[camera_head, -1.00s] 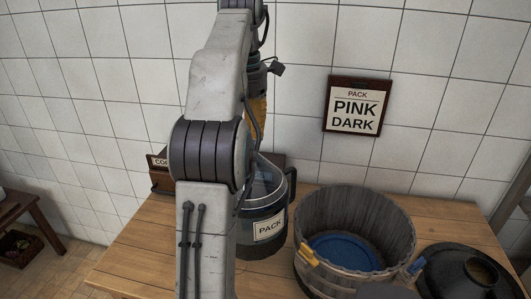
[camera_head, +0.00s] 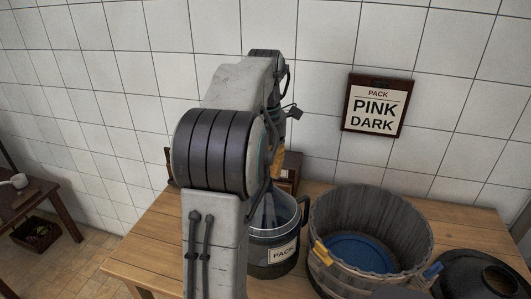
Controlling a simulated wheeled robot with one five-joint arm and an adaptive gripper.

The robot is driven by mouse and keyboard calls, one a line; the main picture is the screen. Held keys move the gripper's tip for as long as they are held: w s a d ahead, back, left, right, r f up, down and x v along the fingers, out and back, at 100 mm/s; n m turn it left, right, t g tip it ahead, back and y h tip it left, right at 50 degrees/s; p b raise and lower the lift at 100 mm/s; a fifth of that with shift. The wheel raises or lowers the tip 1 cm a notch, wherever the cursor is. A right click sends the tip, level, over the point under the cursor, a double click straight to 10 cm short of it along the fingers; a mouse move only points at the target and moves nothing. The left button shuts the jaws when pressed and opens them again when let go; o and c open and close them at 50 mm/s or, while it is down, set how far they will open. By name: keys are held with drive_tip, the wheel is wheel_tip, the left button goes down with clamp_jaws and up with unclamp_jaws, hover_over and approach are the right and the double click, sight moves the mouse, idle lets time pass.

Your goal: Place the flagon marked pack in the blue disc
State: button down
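A dark pot-like vessel with a handle and a white PACK label (camera_head: 283,254) stands on the wooden table, partly hidden by my arm. Something pale and glassy shows inside its rim; I cannot tell what it is. A blue disc (camera_head: 362,252) lies in the bottom of a grey wooden tub (camera_head: 400,222) just right of the vessel. My arm rises in front and reaches over behind the vessel. A yellow part shows behind the arm, above the vessel. My gripper's fingers are hidden, so I cannot see whether they hold anything.
A wall sign (camera_head: 376,106) reads PACK, PINK, DARK. A black round lidded thing (camera_head: 475,275) stands right of the tub. A brown box (camera_head: 289,172) sits behind the vessel. The table's left part (camera_head: 150,255) is bare. A small side table (camera_head: 35,198) is at far left.

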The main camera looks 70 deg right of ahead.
sight(265, 187)
drive_tip(key=shift+f+p, duration=0.4)
drive_tip(key=shift+f, duration=2.6)
drive_tip(key=c, duration=1)
unclamp_jaws()
drive_tip(key=shift+a+f, duration=0.1)
drive_tip(key=shift+f, duration=0.05)
wheel_tip(265, 187, up, 2)
drive_tip(key=shift+r+b, duration=0.2)
drive_tip(key=shift+b, duration=0.1)
drive_tip(key=shift+r+b, duration=0.6)
drive_tip(key=shift+b, duration=0.25)
wheel_tip(265, 187, up, 5)
drive_tip(key=shift+f+b, duration=0.1)
drive_tip(key=shift+b, duration=0.8)
drive_tip(key=shift+s+a+r, duration=0.1)
drive_tip(key=shift+a+r, duration=0.1)
drive_tip(key=shift+r, duration=1.6)
